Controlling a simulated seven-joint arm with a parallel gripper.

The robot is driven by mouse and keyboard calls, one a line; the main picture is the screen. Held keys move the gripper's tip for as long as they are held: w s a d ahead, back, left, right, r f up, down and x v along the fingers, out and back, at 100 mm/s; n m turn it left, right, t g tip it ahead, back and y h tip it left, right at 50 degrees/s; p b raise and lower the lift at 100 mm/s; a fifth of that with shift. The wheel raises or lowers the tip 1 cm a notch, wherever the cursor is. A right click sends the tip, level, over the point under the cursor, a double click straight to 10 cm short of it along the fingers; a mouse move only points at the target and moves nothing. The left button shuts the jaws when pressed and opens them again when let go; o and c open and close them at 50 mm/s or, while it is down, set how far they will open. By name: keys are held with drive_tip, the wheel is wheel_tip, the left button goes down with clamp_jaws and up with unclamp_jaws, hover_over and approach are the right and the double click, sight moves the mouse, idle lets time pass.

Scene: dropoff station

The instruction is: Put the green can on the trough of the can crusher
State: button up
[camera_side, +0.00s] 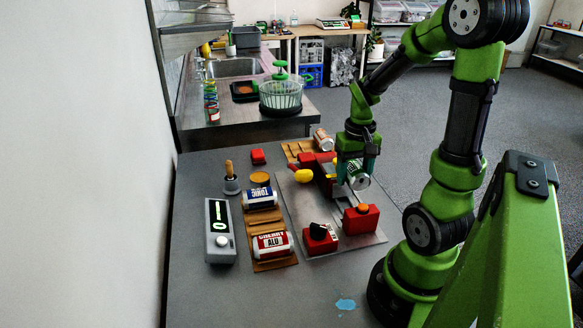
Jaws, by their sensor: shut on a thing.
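The green can (358,179) is held in my gripper (354,172), lying sideways with its silver end toward the camera. My gripper points down and is shut on the can. The can crusher (318,172) stands on a grey metal plate, with a red body, a yellow knob (302,176) at its left and red blocks at its front. The can is over the right part of the crusher. The trough is mostly hidden by the gripper and can, so I cannot tell whether the can touches it.
A wooden rack (265,222) holds a blue-and-white can (260,198) and a red can (272,245). A grey device with a green display (220,230) stands at left. Another can (323,139) lies behind the crusher. A blue spill (346,305) marks the otherwise clear front table.

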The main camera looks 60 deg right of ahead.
drive_tip(key=shift+f, duration=4.35)
drive_tip(key=o, duration=0.9)
drive_tip(key=shift+c, duration=0.2)
drive_tip(key=shift+r, duration=0.1)
drive_tip(key=shift+r, duration=3.45)
